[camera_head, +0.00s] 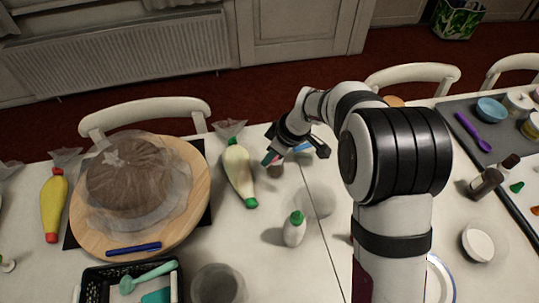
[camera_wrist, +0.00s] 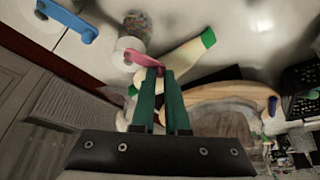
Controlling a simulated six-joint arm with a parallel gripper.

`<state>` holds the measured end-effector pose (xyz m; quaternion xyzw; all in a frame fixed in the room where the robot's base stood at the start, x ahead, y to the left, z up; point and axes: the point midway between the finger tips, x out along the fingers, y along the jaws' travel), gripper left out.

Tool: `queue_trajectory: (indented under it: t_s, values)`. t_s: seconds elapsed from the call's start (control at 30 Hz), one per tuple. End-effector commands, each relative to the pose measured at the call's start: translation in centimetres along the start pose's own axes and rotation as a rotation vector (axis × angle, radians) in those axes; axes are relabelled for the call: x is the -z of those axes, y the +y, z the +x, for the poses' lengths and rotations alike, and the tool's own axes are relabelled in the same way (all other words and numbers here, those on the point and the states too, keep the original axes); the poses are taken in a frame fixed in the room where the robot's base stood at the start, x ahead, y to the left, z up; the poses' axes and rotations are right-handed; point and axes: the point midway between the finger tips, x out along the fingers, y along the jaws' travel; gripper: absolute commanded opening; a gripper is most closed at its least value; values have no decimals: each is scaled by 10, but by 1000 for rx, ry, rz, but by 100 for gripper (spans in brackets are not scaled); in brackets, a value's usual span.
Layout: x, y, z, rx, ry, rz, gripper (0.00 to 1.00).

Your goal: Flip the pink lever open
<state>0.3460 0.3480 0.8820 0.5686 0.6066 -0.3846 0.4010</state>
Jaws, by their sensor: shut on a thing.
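The pink lever (camera_wrist: 143,60) is on the side of a small whitish round object (camera_wrist: 128,47) in the wrist view. My gripper (camera_wrist: 164,73), with green fingers, is shut on the lever's free end. The lever's tip is partly hidden by the fingers. In the camera_head view my gripper (camera_head: 270,157) is low over the table, right of the white piping bag, and the lever is mostly hidden there. A blue lever (camera_wrist: 72,20) on another whitish object lies to the upper left in the wrist view, apart from my fingers.
A white piping bag with a green tip (camera_head: 239,172) lies just left of my gripper. A white bottle with a green cap (camera_head: 294,230) stands in front. A wooden turntable (camera_head: 190,210) with a wrapped brown cake (camera_head: 128,175) is further left. A dark tray (camera_head: 490,130) is at right.

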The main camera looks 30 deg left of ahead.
Motion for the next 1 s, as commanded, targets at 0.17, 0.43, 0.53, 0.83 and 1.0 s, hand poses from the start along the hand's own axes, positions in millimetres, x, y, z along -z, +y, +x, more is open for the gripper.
queue_trajectory:
  t_s: [0.17,0.43,0.53,0.83,1.0]
  values:
    - [0,0,0,0,0,0,0]
    - [0,0,0,0,0,0,0]
    - [0,0,0,0,0,0,0]
    - [0,0,0,0,0,0,43]
    - [0,0,0,0,0,0,43]
